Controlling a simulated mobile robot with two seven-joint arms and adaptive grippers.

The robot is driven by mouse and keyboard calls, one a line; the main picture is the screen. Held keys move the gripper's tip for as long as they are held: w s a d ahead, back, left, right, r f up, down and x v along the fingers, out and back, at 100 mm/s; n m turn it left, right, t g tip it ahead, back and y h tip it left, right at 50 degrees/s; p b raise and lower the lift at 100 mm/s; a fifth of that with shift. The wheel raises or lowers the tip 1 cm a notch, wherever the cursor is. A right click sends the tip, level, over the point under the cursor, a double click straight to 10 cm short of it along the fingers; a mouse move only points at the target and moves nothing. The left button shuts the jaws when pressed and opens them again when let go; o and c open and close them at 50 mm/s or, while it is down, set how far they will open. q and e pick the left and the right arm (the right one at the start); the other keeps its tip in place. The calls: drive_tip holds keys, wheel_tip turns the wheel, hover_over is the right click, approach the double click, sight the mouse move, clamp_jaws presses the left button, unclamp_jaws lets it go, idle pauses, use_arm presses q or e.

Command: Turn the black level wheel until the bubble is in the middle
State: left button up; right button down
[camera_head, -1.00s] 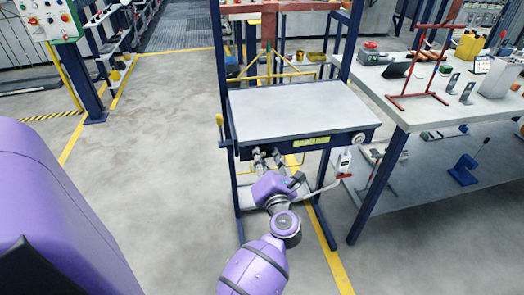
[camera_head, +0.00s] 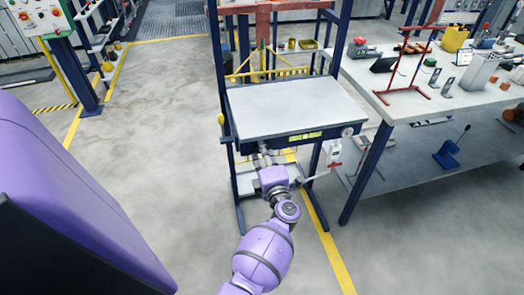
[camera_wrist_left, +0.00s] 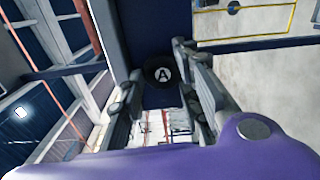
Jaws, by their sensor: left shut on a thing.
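The black level wheel (camera_wrist_left: 160,74), a round knob with a white letter A, sits under the blue frame in the left wrist view. My left gripper (camera_wrist_left: 160,90) has its grey fingers on either side of it and is shut on it. In the head view my left gripper (camera_head: 264,159) reaches beneath the front edge of the grey-topped table (camera_head: 295,106), where the wheel is hidden. A yellow-green strip (camera_head: 306,135), perhaps the level, is on the table's front edge. Its bubble is too small to make out. My right gripper is not in view.
A round pale dial (camera_head: 347,131) is at the table's front right corner. A white hand unit (camera_head: 334,153) hangs below it. A workbench (camera_head: 425,105) with several tools stands at the right. The floor at the left is clear.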

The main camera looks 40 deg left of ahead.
use_arm(q)
drive_tip(key=shift+s+a+r, duration=0.1)
drive_tip(key=shift+a+r, duration=0.05)
drive_tip(key=shift+a, duration=0.1)
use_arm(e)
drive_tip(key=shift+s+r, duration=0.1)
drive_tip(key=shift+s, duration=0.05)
use_arm(q)
drive_tip(key=shift+m, duration=0.3)
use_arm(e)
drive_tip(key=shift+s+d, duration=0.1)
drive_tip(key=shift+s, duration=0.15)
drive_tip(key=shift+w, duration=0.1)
use_arm(q)
drive_tip(key=o, duration=1.1)
drive_tip(key=shift+c, duration=0.2)
drive_tip(key=shift+o, duration=0.2)
drive_tip(key=v, duration=0.8)
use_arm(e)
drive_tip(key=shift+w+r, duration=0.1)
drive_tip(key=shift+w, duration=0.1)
